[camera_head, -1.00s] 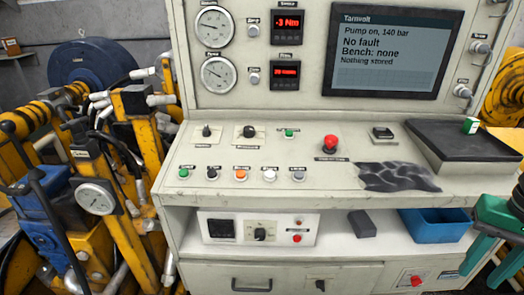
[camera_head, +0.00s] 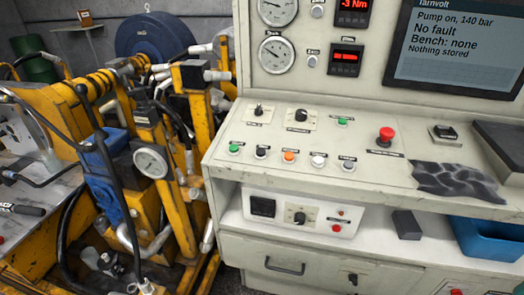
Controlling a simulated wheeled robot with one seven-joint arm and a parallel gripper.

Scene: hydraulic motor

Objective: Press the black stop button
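The black button (camera_head: 261,152) is on the sloped panel of the grey-white control bench (camera_head: 330,105). It sits second from the left in the lower row, between a green button (camera_head: 234,148) and an orange button (camera_head: 289,156). The labels are too small to read. The screen (camera_head: 455,45) reads "Pump on, 140 bar", "No fault", "Bench: none", "Nothing stored". My gripper is not in view.
A red mushroom button (camera_head: 386,136) and two rotary knobs stand behind the row. A dark crumpled cloth (camera_head: 455,180) lies at the panel's right. Below are a small control box (camera_head: 300,214) and blue bin (camera_head: 488,238). Yellow machinery (camera_head: 175,150) crowds the left.

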